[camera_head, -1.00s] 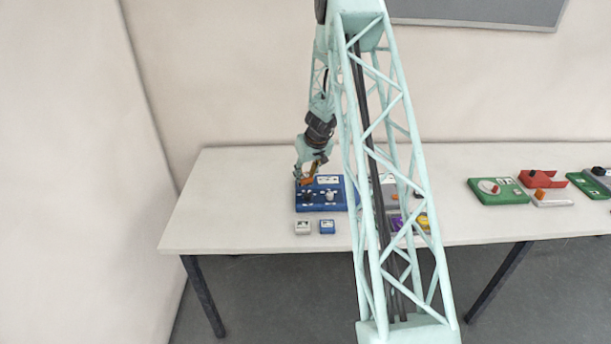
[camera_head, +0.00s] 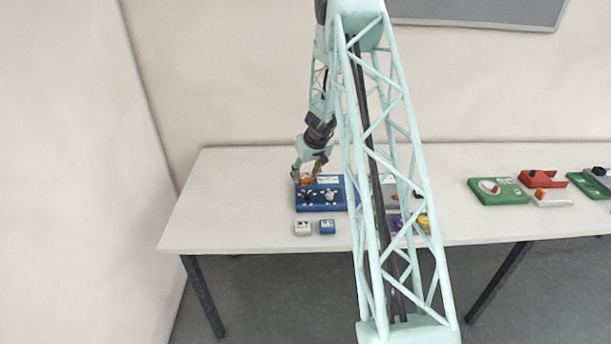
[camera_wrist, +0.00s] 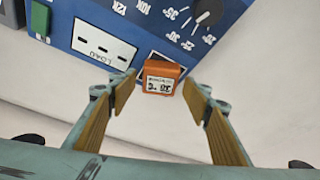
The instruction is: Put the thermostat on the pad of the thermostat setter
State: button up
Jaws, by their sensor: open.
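The thermostat is a small orange block (camera_wrist: 161,76) with a white label reading about 38 °C. It sits between my open gripper's fingers (camera_wrist: 160,90), with a gap on each side. It overlaps the dark, white-outlined pad (camera_wrist: 151,55) of the blue thermostat setter (camera_wrist: 65,28); I cannot tell whether it rests flat on it. The setter has a dial (camera_wrist: 207,12) with temperature marks. In the head view my gripper (camera_head: 307,176) is over the back left of the blue setter (camera_head: 335,206), and the orange thermostat (camera_head: 306,179) shows between the fingers.
A white block (camera_head: 303,228) and a small blue block (camera_head: 327,227) stand in front of the setter. A grey device (camera_head: 389,190) is at its right, partly hidden by my arm. Green and red devices (camera_head: 497,190) stand farther right. The table's left end (camera_head: 235,190) is clear.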

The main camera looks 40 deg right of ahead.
jog(key=shift+r, duration=0.15)
jog(key=v, duration=1.2)
jog(key=shift+p, duration=0.4)
dwell(0.3)
